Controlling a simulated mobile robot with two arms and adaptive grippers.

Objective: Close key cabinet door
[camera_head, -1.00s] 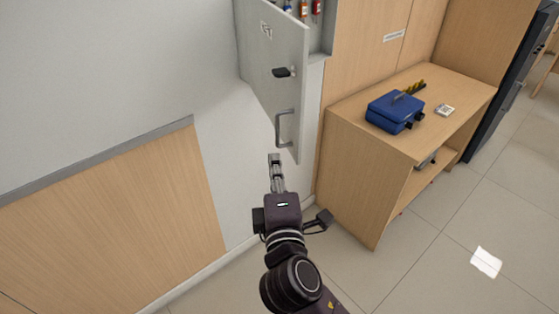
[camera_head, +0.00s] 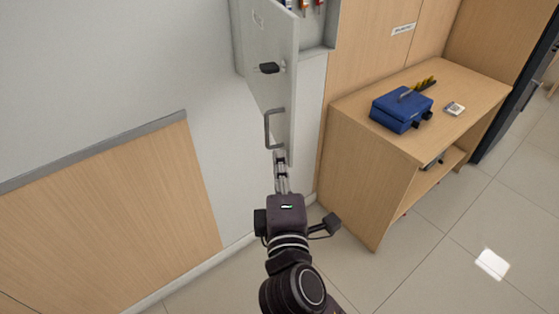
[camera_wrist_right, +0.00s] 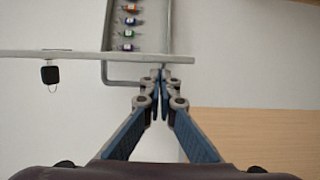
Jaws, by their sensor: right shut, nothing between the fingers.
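My right gripper (camera_head: 280,156) is shut and empty at the door's lower edge, just below the handle. In the right wrist view the door (camera_wrist_right: 80,57) shows edge-on, and the fingertips (camera_wrist_right: 160,72) are close to its end beside the handle (camera_wrist_right: 122,83). I cannot tell whether they touch. Keys with coloured tags (camera_wrist_right: 129,33) hang inside the cabinet. My left gripper is out of view.
A wood wall panel (camera_head: 110,200) is at the left.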

